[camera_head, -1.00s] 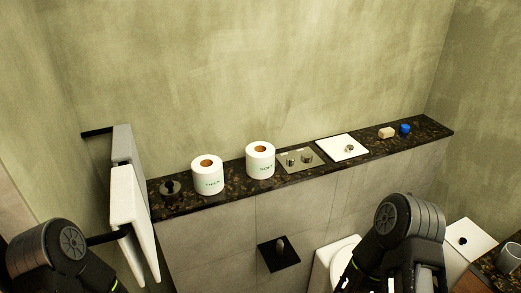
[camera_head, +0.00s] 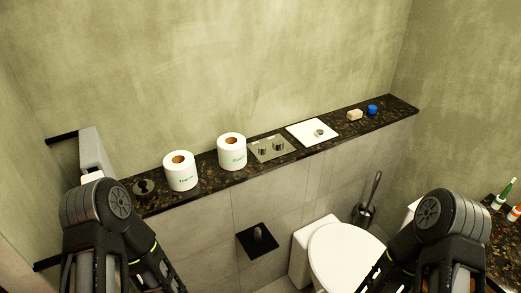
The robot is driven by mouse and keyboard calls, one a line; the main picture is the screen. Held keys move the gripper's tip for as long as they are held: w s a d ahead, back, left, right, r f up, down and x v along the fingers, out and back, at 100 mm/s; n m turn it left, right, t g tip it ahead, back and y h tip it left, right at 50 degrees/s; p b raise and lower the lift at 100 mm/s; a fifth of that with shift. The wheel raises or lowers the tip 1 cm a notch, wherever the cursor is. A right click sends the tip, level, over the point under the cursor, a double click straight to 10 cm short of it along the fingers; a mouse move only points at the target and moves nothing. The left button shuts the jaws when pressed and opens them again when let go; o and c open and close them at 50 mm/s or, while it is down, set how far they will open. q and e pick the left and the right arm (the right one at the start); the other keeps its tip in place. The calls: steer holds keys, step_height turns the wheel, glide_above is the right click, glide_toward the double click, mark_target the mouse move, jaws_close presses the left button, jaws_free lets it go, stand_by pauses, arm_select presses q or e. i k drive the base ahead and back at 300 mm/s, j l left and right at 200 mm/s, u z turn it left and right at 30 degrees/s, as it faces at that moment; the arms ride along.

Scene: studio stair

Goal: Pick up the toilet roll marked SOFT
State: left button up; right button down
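Two white toilet rolls stand upright on the dark speckled ledge, each with small green lettering on its front. The right roll (camera_head: 232,153) seems to be the one marked SOFT, though its print is very small. The left roll (camera_head: 181,173) carries a different word that I cannot read surely. Nothing touches either roll.
On the ledge (camera_head: 210,181) are a dark knob (camera_head: 143,187), a metal plate with two knobs (camera_head: 271,149), a white plate (camera_head: 312,131), soap (camera_head: 354,115) and a blue item (camera_head: 372,109). Below are a black wall holder (camera_head: 258,240), toilet (camera_head: 345,256) and brush (camera_head: 367,205). Bottles (camera_head: 512,200) stand right.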

mark_target(231, 147)
steer(key=z, duration=0.7)
steer(key=i+z, duration=0.1)
steer(key=z, duration=0.6)
steer(key=j+z, duration=0.1)
steer(key=z, duration=0.65)
steer(key=j+z, duration=0.1)
steer(key=z, duration=0.6)
steer(key=i+j+z, duration=0.1)
steer(key=z, duration=0.6)
steer(key=j+z, duration=0.1)
steer(key=z, duration=1.35)
steer(key=k+z, duration=0.1)
steer(key=z, duration=0.6)
steer(key=k+j+u, duration=0.1)
steer(key=u, duration=0.65)
steer(key=k+u, duration=0.1)
steer(key=u, duration=0.45)
steer(key=j+u, duration=0.1)
steer(key=u, duration=0.9)
steer(key=j+u, duration=0.1)
steer(key=u, duration=0.4)
steer(key=j+u, duration=0.1)
steer(key=u, duration=0.95)
steer(key=j+u, duration=0.1)
steer(key=u, duration=0.4)
